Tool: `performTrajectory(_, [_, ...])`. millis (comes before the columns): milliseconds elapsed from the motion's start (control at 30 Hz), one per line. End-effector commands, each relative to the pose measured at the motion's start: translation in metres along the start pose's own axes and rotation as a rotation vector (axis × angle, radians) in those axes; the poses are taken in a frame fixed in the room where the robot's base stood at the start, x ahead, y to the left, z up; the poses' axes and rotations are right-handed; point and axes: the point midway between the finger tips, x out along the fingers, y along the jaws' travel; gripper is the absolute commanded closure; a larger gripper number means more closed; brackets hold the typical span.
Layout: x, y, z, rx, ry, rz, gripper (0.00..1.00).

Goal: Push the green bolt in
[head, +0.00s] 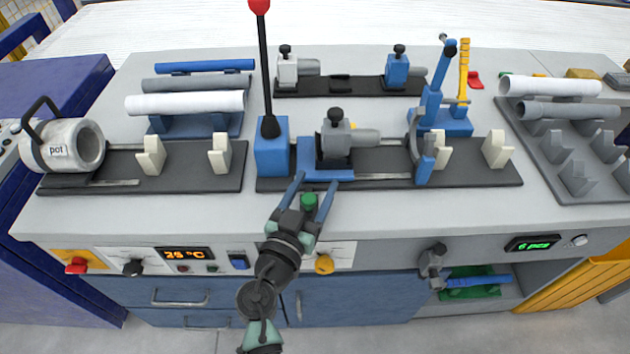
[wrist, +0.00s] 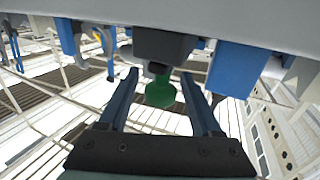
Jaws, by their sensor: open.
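The green bolt (head: 309,200) is a short green knob at the front of the machine, just below the blue block (head: 325,174) and black plate in the head view. My gripper (head: 318,179) is open, with one blue finger on each side of the bolt. In the wrist view the bolt (wrist: 160,92) shows between the two spread fingers of my gripper (wrist: 158,73), under a dark block. The fingers appear apart from it. How far the bolt sticks out is hard to tell.
A red-knobbed lever (head: 264,70) rises from a blue box at left. A blue upright tool (head: 430,115) stands at right. White V supports (head: 497,148) sit on the black plate. The bench front has knobs and displays.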

Motion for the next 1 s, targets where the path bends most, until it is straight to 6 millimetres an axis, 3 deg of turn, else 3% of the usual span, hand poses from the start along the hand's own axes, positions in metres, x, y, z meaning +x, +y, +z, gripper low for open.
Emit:
performTrajectory(367, [0.0062,0.0000,-0.0001,0.000,0.000,-0.001,0.34])
performTrajectory(733, [0.0059,-0.0001,-0.0001,0.000,0.000,-0.001,1.00])
performTrajectory(1000, [0.0058,-0.0002,0.0000,0.000,0.000,-0.001,1.00])
